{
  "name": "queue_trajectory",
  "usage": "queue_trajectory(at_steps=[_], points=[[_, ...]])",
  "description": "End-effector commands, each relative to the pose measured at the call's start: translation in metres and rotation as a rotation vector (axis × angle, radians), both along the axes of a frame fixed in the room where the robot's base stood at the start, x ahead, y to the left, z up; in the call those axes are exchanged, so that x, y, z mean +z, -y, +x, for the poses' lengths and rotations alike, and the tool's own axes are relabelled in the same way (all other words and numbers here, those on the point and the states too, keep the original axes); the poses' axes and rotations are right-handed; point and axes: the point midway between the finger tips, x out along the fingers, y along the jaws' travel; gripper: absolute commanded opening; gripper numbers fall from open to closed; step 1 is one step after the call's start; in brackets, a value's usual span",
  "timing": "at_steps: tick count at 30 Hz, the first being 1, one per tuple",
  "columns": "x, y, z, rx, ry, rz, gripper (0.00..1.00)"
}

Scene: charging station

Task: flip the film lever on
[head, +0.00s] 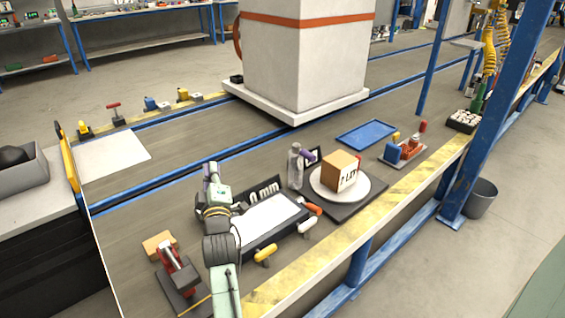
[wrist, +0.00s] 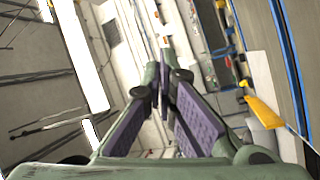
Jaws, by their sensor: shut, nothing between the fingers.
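I see no label that tells which handle is the film lever. A yellow handle (head: 265,252), a white handle (head: 306,225) and an orange-red handle (head: 310,207) sit along the near and right edges of a black unit with a white top (head: 265,220). My gripper (head: 208,168) is small and partly hidden by my own arm, above the left end of that unit and apart from the handles. In the wrist view my gripper (wrist: 164,85) shows purple pads drawn together at the tips, with nothing held. No handle can be surely named there.
A red clamp-like device (head: 177,268) and an orange-tan block (head: 158,244) stand left of my arm. A grey bottle (head: 295,168) and a boxed cube (head: 340,172) on a round white plate stand to the right. A blue tray (head: 366,133) lies behind.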

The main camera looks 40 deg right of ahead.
Motion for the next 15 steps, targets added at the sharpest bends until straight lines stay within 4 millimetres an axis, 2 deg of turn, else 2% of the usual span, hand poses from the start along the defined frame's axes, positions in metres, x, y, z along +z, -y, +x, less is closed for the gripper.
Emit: queue_trajectory(at_steps=[1, 3, 6, 10, 15], points=[[-0.020, 0.037, -0.013, -0.075, -0.048, -0.070, 0.00], [-0.043, 0.078, -0.031, -0.165, -0.113, -0.178, 0.00], [-0.070, 0.123, -0.058, -0.271, -0.199, -0.313, 0.00], [-0.092, 0.158, -0.084, -0.359, -0.280, -0.429, 0.00], [-0.102, 0.175, -0.098, -0.402, -0.325, -0.491, 0.00]])
